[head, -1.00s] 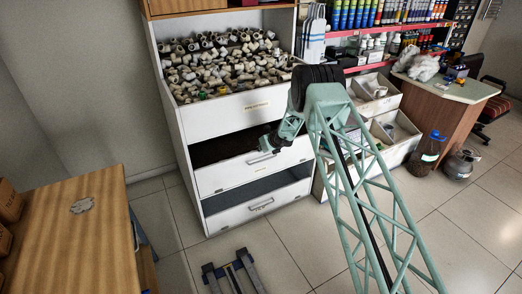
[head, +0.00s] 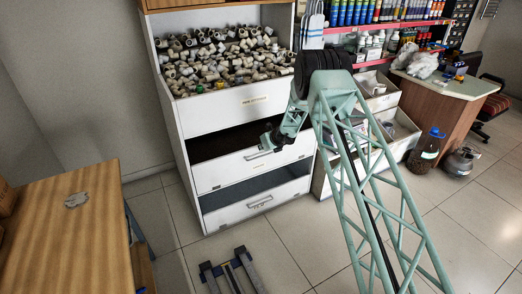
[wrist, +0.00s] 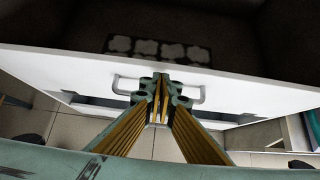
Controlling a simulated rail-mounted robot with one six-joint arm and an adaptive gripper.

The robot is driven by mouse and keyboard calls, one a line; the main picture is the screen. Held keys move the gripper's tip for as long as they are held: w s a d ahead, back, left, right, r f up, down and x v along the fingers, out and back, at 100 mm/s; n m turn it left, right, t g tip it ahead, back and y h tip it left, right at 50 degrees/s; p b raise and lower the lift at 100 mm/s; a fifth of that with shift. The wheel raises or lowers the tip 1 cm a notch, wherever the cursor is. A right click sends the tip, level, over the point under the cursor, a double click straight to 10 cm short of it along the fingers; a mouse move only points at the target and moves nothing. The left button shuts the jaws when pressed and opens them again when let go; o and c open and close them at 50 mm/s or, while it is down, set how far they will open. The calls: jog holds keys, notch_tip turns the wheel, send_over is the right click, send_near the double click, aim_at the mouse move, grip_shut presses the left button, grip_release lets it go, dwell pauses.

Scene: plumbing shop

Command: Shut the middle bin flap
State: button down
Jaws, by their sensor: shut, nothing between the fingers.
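The middle bin flap (head: 222,171) is a white front panel with a bar handle in the white cabinet. It stands tilted outward, with a dark gap above it in the head view. My gripper (head: 268,143) is at its upper edge, near the handle. In the wrist view, the white flap (wrist: 60,70) crosses the picture with its metal handle (wrist: 127,87). My gripper's fingers (wrist: 161,92) are shut and empty, over the middle of the handle. I cannot tell whether they touch it. The fingers hide the handle's middle.
The top bin (head: 225,65) holds many pale pipe fittings. The lower bin flap (head: 245,205) also stands open. A wooden table (head: 85,235) is at the left. White bins (head: 400,135) and shelves stand right of the cabinet. The tiled floor (head: 200,255) in front is mostly clear.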

notch_tip(320, 180, up, 10)
jog(key=s+d+p, duration=0.1)
jog(key=s+p, duration=0.1)
jog(key=shift+s+d, duration=0.3)
jog(key=shift+s, duration=0.1)
dwell(0.4)
